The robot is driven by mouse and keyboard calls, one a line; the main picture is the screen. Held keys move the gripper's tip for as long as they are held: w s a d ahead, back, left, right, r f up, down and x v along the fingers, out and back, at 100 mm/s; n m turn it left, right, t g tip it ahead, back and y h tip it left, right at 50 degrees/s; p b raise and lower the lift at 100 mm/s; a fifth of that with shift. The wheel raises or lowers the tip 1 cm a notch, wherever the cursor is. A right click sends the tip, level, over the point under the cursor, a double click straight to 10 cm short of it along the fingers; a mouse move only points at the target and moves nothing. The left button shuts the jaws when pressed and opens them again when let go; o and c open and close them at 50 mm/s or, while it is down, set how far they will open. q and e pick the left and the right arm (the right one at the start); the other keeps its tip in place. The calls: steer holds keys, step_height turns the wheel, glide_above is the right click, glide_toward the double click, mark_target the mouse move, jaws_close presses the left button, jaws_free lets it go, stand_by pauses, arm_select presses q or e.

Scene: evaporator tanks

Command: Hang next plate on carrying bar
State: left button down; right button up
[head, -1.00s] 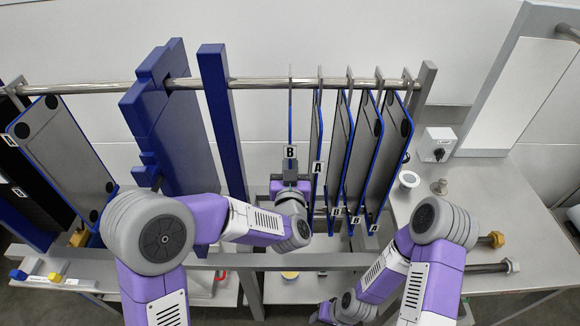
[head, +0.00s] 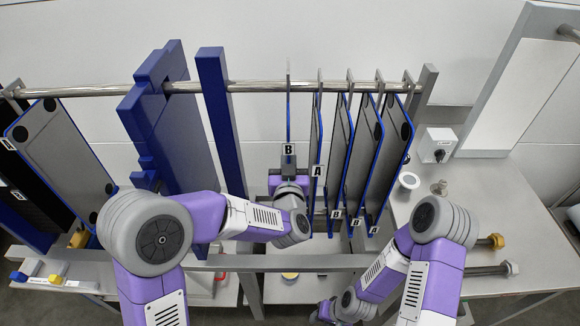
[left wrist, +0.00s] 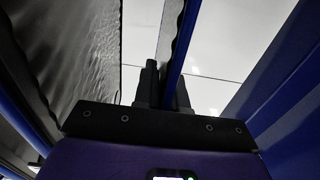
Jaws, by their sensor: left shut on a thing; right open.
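A thin blue-edged plate labelled B (head: 289,118) stands upright, nearly edge-on, left of the other plates, its top at the height of the carrying bar (head: 262,86). I cannot tell whether its hook touches the bar. My left gripper (head: 288,172) is shut on the plate's lower end; in the left wrist view the dark fingers (left wrist: 163,90) close around the plate's edge (left wrist: 177,45). Several grey plates with blue rims (head: 378,150) hang on the bar to the right. My right gripper (head: 322,312) is low at the bottom edge, empty, its fingers hardly visible.
A blue post (head: 220,130) and a thick blue block (head: 175,125) stand left of the held plate. A grey end post (head: 426,90) closes the row at right. A side table (head: 490,210) carries a switch box (head: 436,146). A rail (head: 340,261) runs in front.

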arm_select(q)
steer(key=shift+s+d+r, duration=0.1)
steer(key=shift+d+r, duration=0.05)
steer(key=shift+r, duration=0.15)
steer(key=s+b, duration=0.1)
steer(key=s, duration=0.6)
stand_by(1.1)
steer(key=shift+d+r, duration=0.1)
